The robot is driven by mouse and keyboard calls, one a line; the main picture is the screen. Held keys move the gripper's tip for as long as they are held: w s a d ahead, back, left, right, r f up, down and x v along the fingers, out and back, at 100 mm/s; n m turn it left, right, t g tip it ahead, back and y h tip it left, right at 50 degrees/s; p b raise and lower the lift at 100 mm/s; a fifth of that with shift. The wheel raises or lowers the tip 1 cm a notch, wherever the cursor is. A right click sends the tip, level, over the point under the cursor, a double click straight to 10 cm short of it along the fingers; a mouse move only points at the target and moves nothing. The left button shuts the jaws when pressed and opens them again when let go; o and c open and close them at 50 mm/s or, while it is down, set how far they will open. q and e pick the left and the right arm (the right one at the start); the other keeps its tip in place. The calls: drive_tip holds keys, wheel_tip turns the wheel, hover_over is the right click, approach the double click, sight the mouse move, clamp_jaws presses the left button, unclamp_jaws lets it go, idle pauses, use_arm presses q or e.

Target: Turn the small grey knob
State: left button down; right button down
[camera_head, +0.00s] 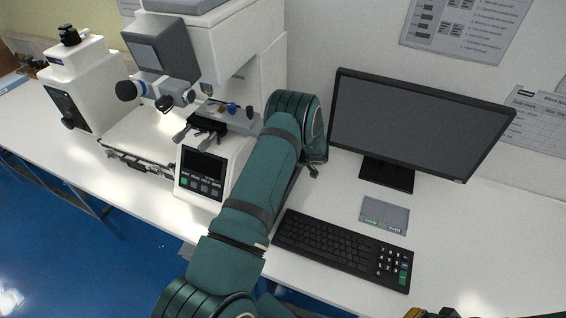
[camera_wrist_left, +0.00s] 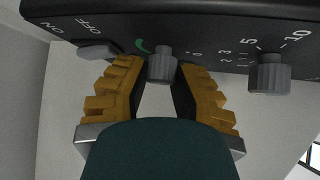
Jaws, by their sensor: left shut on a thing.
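The small grey knob (camera_wrist_left: 162,66) sits on the underside edge of a black panel (camera_wrist_left: 200,22) in the left wrist view. My left gripper (camera_wrist_left: 157,72) has its yellow, ridged fingers on either side of this knob and is shut on it. A larger grey knob (camera_wrist_left: 269,76) stands to the right, apart from the fingers, near a printed number scale. In the head view my left arm reaches up beside the white tester (camera_head: 262,75), and its gripper and the small knob are hidden. A sliver of my right gripper (camera_head: 432,314) shows at the bottom edge.
A grey switch (camera_wrist_left: 98,51) lies left of the fingers by ON and OFF marks. A monitor (camera_head: 415,120), a black keyboard (camera_head: 330,245) and a grey pad (camera_head: 385,215) stand right of my arm. Another white tester (camera_head: 85,85) is at far left. The right tabletop is mostly clear.

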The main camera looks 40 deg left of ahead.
use_arm(q)
drive_tip(key=shift+a+f+n+g+b, duration=0.15)
drive_tip(key=shift+f+n+g+b, duration=0.1)
drive_tip(key=shift+n+g+b, duration=0.6)
drive_tip(key=n+g+h+b, duration=0.1)
drive_tip(key=n+g+b, duration=0.1)
drive_tip(key=n+b, duration=0.1)
drive_tip(key=n+g+h+b, duration=0.1)
drive_tip(key=n+g+b, duration=0.1)
drive_tip(key=n+b, duration=0.1)
drive_tip(key=shift+n+g+h+b, duration=0.25)
drive_tip(key=shift+n+h+b, duration=0.2)
drive_tip(key=shift+n, duration=0.2)
drive_tip(key=shift+s+r+n+g+h+b, duration=0.1)
drive_tip(key=shift+n+g+h+b, duration=0.25)
drive_tip(key=shift+n+b, duration=0.25)
drive_tip(key=c, duration=0.7)
unclamp_jaws()
drive_tip(key=shift+r, duration=0.1)
drive_tip(key=shift+c, duration=0.2)
